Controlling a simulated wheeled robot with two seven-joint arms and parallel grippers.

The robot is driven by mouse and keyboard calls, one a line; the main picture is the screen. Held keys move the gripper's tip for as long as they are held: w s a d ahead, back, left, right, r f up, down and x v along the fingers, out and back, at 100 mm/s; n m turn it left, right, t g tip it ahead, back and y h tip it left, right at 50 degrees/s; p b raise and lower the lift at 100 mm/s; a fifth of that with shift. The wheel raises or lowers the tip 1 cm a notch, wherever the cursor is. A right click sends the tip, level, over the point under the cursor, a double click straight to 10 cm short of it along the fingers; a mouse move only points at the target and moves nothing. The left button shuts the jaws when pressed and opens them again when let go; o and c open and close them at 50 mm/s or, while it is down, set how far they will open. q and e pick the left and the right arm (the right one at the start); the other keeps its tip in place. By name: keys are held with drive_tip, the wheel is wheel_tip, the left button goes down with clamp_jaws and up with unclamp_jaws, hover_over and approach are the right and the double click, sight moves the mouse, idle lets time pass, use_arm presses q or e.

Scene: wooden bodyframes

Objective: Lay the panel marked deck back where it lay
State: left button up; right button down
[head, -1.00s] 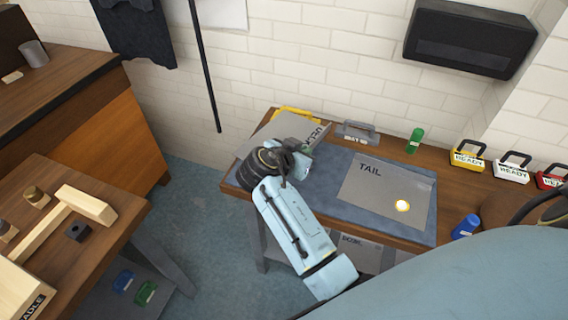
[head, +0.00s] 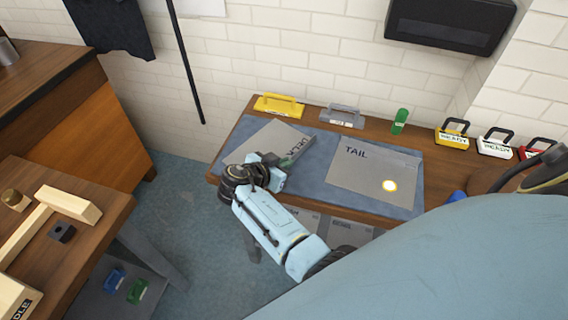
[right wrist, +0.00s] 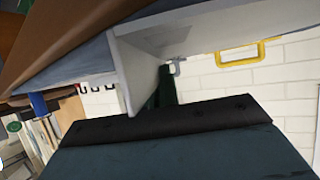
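The deck panel (head: 262,142) is a grey plate with dark lettering and a raised strip along its right side, on the left part of the blue mat (head: 318,200). It looks flat on the mat or just above it; I cannot tell which. My right gripper (head: 277,172) is at the panel's near right side. In the right wrist view, a pale upright flange of the panel (right wrist: 138,70) stands against a dark finger (right wrist: 165,86); the other finger is hidden. The gripper appears shut on the panel. My left gripper is not in view.
The tail panel (head: 372,172) lies on the mat to the right, with a round bright disc on it. A wooden table stands left.

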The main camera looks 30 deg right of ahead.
drive_tip(key=c, duration=1.7)
unclamp_jaws()
